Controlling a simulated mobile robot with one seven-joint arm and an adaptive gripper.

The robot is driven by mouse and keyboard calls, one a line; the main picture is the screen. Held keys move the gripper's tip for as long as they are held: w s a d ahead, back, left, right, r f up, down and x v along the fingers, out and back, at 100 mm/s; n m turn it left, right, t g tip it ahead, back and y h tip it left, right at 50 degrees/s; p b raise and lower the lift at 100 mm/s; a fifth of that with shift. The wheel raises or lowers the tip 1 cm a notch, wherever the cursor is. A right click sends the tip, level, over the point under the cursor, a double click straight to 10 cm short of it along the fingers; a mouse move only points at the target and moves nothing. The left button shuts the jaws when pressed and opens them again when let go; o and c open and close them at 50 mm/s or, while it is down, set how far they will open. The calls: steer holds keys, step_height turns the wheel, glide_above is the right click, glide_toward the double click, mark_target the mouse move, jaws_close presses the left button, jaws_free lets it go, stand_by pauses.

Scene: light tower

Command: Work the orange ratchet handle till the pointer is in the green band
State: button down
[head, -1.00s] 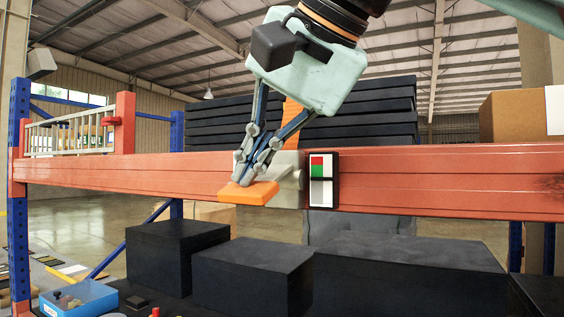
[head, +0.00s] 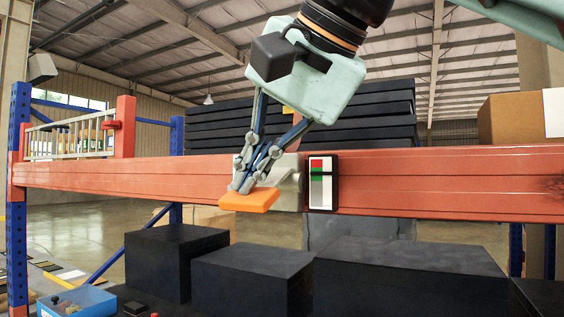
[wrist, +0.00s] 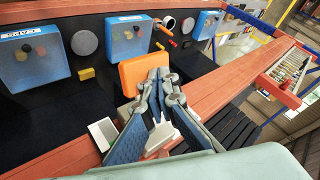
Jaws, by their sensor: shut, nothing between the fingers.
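The orange ratchet handle (head: 249,199) sticks out from a grey ratchet body (head: 290,182) on the red beam. The handle shows in the wrist view too (wrist: 143,73). My gripper (head: 240,187) is shut and empty. Its tips are at the handle's upper face and look to touch it; they cover part of it in the wrist view (wrist: 158,75). The gauge (head: 322,183) is right of the ratchet, with red on top, green below and white under that. A dark pointer line (head: 321,173) lies across the green, near its upper part.
The red beam (head: 440,178) runs across the view between blue uprights. Black blocks (head: 252,275) stand below it. A blue bin (head: 80,302) is at lower left. Dark stacked slabs (head: 365,125) and a cardboard box (head: 512,118) are behind the beam.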

steer(key=shift+f, duration=0.1)
steer(key=shift+w+r+p, duration=0.1)
steer(key=shift+r+p, duration=2.65)
steer(key=shift+p, duration=0.1)
steer(key=shift+r+p, duration=0.5)
steer(key=shift+r, duration=2.05)
